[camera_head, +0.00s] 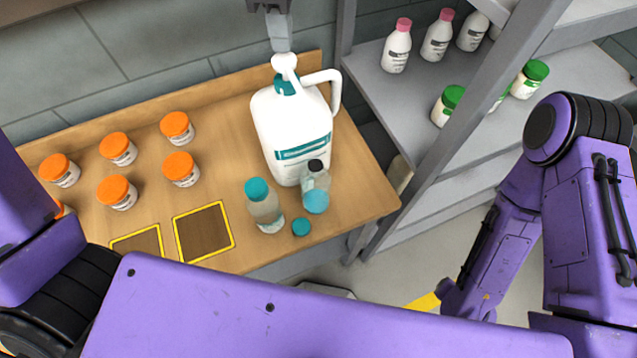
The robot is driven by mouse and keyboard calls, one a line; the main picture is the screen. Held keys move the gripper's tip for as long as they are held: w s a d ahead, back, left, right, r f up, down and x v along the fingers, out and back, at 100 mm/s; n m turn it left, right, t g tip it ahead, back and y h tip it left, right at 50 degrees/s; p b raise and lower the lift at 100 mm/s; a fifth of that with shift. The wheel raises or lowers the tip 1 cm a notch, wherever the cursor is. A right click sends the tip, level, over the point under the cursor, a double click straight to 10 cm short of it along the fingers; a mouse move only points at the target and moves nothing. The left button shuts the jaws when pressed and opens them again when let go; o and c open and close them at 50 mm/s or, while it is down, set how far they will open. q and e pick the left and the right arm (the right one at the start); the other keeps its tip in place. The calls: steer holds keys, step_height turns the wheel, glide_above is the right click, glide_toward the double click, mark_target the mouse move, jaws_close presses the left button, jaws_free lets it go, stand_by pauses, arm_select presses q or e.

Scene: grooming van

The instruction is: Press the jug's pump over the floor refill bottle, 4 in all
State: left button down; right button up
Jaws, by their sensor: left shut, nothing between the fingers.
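The large white jug (280,125) with a teal label band stands upright on the wooden bench. Its white pump head (285,62) rises from a teal collar. My left gripper (281,42) is shut directly above the pump head, its tips at or very near the top; I cannot tell whether they touch. In front of the jug stand a clear bottle with a teal cap (263,207) and a small clear bottle with a dark top (317,178), pale blue at its lower front. I cannot read which is the floor refill bottle. My right gripper is not in view.
A loose teal cap (301,227) lies near the bench's front edge. Several orange-lidded jars (120,150) stand at left, behind yellow-bordered dark squares (203,232). Grey shelves (395,88) at right hold pink-capped bottles (397,48) and green-lidded jars (530,80).

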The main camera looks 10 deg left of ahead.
mark_target(284, 58)
arm_select(q)
steer(key=shift+f, duration=0.15)
steer(key=shift+f+b, duration=0.85)
steer(key=shift+f, duration=0.75)
steer(key=shift+r, duration=0.1)
step_height(284, 58, up, 3)
steer(key=p, duration=0.4)
steer(key=shift+r, duration=0.2)
steer(key=shift+f, duration=0.2)
